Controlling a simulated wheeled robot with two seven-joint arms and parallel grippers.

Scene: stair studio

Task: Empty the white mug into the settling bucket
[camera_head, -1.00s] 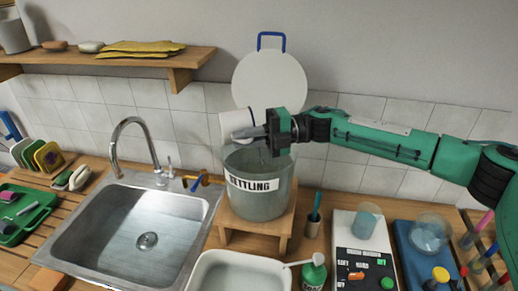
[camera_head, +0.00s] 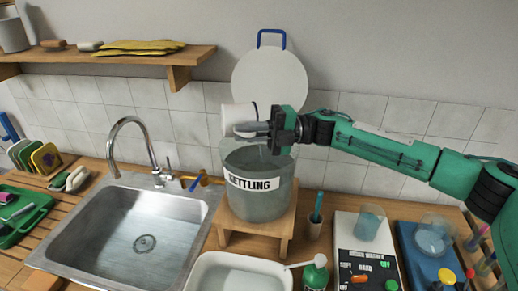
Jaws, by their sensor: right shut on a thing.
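The white mug (camera_head: 238,118) is above the settling bucket, tipped over on its side, with a dark rim line on its right. My right gripper (camera_head: 262,129) is shut on the mug from the right. The settling bucket (camera_head: 259,203) is a grey translucent bucket labelled "SETTLING". It stands on a small wooden stand (camera_head: 276,230). A faint thin streak shows below the gripper over the bucket's mouth; I cannot tell how much is left in the mug. My left gripper is not in view.
A metal sink with a tap (camera_head: 133,128) is to the left. A white basin (camera_head: 208,267) and a green bottle (camera_head: 315,275) are in front. A blue-handled white lid (camera_head: 272,75) leans on the wall behind. A scale-like panel (camera_head: 361,255) stands to the right.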

